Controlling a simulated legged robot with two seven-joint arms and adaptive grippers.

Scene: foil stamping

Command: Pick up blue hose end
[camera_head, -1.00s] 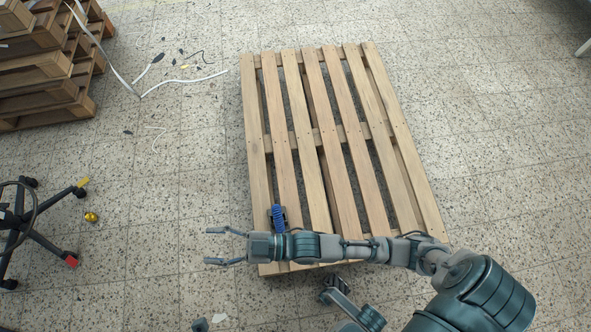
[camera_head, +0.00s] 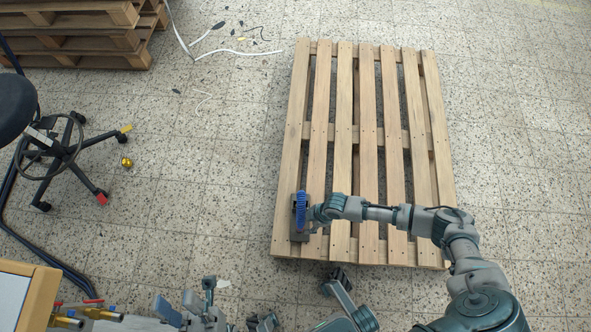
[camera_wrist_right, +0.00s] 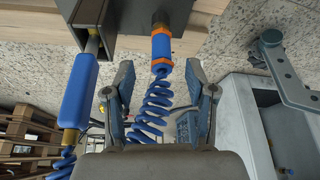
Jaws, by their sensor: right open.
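The blue hose end (camera_wrist_right: 161,47) is a blue cylinder with orange rings in the right wrist view. Its top meets a brass fitting below a dark metal block, and a blue coil (camera_wrist_right: 156,103) hangs below it. My open right gripper (camera_wrist_right: 160,75) has one finger on each side of the hose, apart from it. In the head view the blue hose (camera_head: 301,203) stands at the pallet's near left corner, and my right gripper (camera_head: 307,220) is beside it, partly hidden. My left gripper is not clearly recognisable among dark parts at the bottom edge.
The wooden pallet (camera_head: 343,130) lies on the tiled floor. A second blue cylinder (camera_wrist_right: 80,90) hangs to the left in the wrist view. A grey box (camera_wrist_right: 245,115) with a metal bracket (camera_wrist_right: 285,70) stands to the right. A chair base (camera_head: 65,150) is at left.

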